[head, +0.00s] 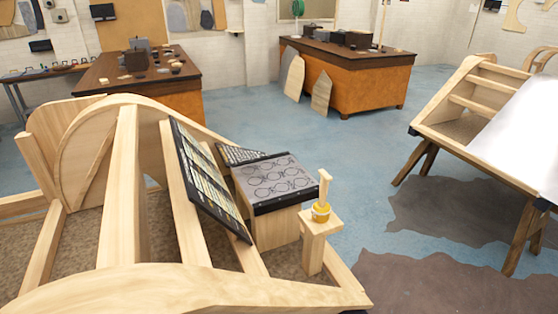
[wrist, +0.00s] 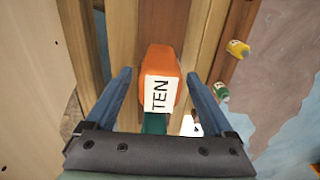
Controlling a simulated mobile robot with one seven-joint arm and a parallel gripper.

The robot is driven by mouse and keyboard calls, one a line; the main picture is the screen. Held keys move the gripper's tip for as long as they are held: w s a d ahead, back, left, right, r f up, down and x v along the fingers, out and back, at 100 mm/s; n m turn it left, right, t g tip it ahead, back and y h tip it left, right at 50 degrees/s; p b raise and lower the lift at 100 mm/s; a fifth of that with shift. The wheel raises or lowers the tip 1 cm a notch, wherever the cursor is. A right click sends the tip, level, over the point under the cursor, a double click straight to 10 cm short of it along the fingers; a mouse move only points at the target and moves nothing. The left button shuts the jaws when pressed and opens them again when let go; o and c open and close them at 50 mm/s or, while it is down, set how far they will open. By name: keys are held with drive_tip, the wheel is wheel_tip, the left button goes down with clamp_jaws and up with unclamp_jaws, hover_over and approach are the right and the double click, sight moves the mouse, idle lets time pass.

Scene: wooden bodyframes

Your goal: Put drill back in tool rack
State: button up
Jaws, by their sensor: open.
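My gripper (wrist: 160,75) shows only in the wrist view. Its two blue fingers are apart, one on each side of an orange block-shaped thing (wrist: 158,60) with a white label reading "TEN" (wrist: 161,93). A dark green part shows below the label. This may be the drill seen end-on, but its full shape is hidden. There are gaps between it and the fingers. It lies over wooden boards (wrist: 120,30). I cannot pick out the drill or a tool rack for certain in the head view.
In the wrist view, a yellow-capped thing (wrist: 237,49) and a green one (wrist: 221,91) lie right of the boards. In the head view, a wooden bodyframe (head: 128,190) holds leaning dark panels (head: 207,180). Benches (head: 345,78) stand behind; blue floor (head: 350,165) is open.

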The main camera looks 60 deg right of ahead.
wheel_tip(320, 180, up, 12)
drive_tip(key=shift+f, duration=0.1)
drive_tip(key=shift+r, duration=0.45)
idle(0.5)
